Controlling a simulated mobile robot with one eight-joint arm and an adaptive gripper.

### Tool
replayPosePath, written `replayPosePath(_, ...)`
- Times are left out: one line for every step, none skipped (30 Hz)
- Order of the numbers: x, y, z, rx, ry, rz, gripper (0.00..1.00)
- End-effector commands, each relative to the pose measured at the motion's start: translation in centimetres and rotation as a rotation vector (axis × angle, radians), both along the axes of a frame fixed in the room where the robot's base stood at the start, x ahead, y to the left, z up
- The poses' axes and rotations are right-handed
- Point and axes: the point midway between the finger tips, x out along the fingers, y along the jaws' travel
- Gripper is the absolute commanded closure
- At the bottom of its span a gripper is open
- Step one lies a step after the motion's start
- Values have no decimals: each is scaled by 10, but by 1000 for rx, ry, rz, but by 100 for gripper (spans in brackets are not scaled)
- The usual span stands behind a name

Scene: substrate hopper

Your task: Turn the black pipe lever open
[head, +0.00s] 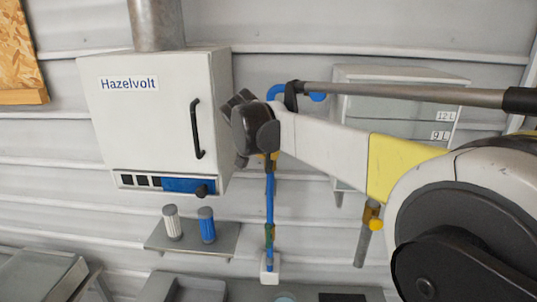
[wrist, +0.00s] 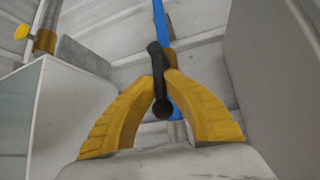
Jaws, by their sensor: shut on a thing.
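The black pipe lever (wrist: 161,98) shows in the wrist view as a dark bar with rounded ends, lying between the two yellow fingers. My gripper (wrist: 165,80) is shut on it, one finger on each side. The lever sits in front of the blue pipe (wrist: 163,22). In the head view my gripper (head: 267,158) is mostly hidden by my dark wrist, with only a bit of yellow showing. The blue pipe (head: 270,205) runs straight down below it. The lever cannot be made out in the head view.
A white Hazelvolt cabinet (head: 150,125) with a black handle stands left of my wrist. A translucent tank (head: 395,120) marked 12L and 9L is behind my arm. A yellow knob (head: 376,223) is on a grey pipe below it. A shelf (head: 195,240) holds two canisters.

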Motion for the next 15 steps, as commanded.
replayPosePath(0, 0, -2, 1, 3, -1, 83)
replayPosePath(0, 0, -2, 1, 3, -1, 74)
replayPosePath(0, 0, -2, 1, 3, -1, 64)
replayPosePath(0, 0, -2, 1, 3, -1, 64)
replayPosePath(0, 0, -1, 1, 2, -1, 64)
replayPosePath(0, 0, -1, 1, 2, -1, 64)
replayPosePath(0, 0, -1, 1, 2, -1, 64)
replayPosePath(0, 0, -1, 1, 2, -1, 64)
replayPosePath(0, 0, -1, 1, 2, -1, 64)
replayPosePath(0, 0, -1, 1, 2, -1, 64)
replayPosePath(0, 0, -1, 1, 2, -1, 64)
replayPosePath(-1, 0, 0, 1, 2, -1, 64)
replayPosePath(-2, 0, 1, 1, 1, -1, 64)
replayPosePath(-3, 1, 2, 0, 1, 0, 64)
replayPosePath(-6, 2, 5, 1, 1, 1, 64)
